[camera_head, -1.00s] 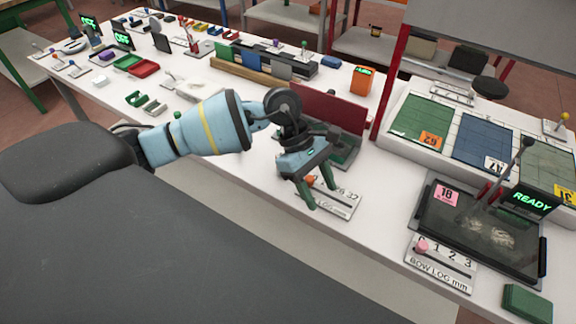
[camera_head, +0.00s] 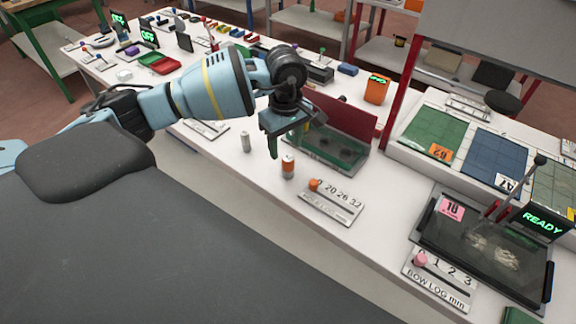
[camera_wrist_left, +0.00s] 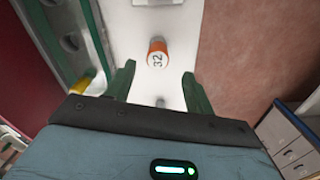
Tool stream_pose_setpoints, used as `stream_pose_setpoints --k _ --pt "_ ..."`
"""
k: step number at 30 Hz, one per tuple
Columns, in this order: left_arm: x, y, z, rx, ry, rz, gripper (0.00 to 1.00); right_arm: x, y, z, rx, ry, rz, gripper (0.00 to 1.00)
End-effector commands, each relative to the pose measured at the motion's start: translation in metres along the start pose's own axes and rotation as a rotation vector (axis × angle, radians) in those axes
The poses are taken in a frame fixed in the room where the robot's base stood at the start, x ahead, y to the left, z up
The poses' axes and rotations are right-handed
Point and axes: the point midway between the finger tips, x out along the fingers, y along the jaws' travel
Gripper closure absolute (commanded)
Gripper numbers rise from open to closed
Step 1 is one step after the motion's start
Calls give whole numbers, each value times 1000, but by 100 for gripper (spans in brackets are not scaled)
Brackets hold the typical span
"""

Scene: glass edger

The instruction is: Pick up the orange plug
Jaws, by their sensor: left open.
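In the left wrist view the orange plug (camera_wrist_left: 158,52) shows the number 32, just beyond and between my fingertips. My left gripper (camera_head: 283,144) is open and empty, close behind and above the plug in the head view. Its two green fingers (camera_wrist_left: 158,75) are spread apart in the wrist view. My right gripper is not in view.
A grey cylinder (camera_head: 246,142) stands left of the plug. A number plate (camera_head: 333,203) with an orange knob lies to the right. A green tray (camera_head: 325,148) with a red back panel stands behind the gripper. The bench's front edge is close to the plug.

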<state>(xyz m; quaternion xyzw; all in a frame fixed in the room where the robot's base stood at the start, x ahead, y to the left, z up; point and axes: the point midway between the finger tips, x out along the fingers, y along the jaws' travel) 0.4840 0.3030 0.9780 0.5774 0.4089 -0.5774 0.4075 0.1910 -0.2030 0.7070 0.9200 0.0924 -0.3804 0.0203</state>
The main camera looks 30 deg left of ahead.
Motion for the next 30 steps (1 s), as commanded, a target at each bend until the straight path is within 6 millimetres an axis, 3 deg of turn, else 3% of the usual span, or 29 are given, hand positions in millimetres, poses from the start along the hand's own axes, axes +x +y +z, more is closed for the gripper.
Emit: stream_pose_setpoints --k 4,13,22,30 --pt "8 1 1 1 0 1 46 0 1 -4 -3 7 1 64" --pt "46 4 3 0 -1 0 46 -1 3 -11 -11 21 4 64" --pt "52 4 3 0 -1 2 46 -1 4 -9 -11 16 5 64" --pt "51 4 3 0 -1 2 80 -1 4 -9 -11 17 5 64"
